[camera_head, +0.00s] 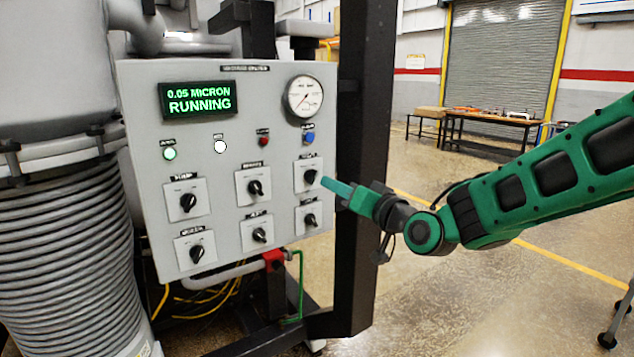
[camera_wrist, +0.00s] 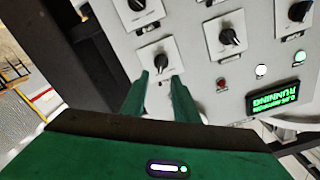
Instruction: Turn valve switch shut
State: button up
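A grey control panel (camera_head: 228,140) carries several black rotary switches on white plates, with labels too small to read surely. My gripper (camera_head: 327,183) is at the panel's right side, its fingertips by the upper right switch (camera_head: 310,176). In the wrist view, which shows the panel upside down, my gripper (camera_wrist: 163,76) has two green fingers standing apart, with that switch (camera_wrist: 161,62) just beyond and between the tips. I cannot tell whether the fingers touch the knob. Nothing else is between them.
The lower right switch (camera_head: 310,219) and upper middle switch (camera_head: 255,187) are close by. A pressure gauge (camera_head: 303,96) and blue button (camera_head: 308,137) are above. The display (camera_head: 198,97) reads "0.05 MICRON RUNNING". A dark post (camera_head: 361,120) stands right behind the panel. Open floor lies right.

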aim_at(315, 176)
jog(key=x, duration=0.7)
jog(key=shift+w+a, duration=0.1)
jog(key=shift+a, duration=0.1)
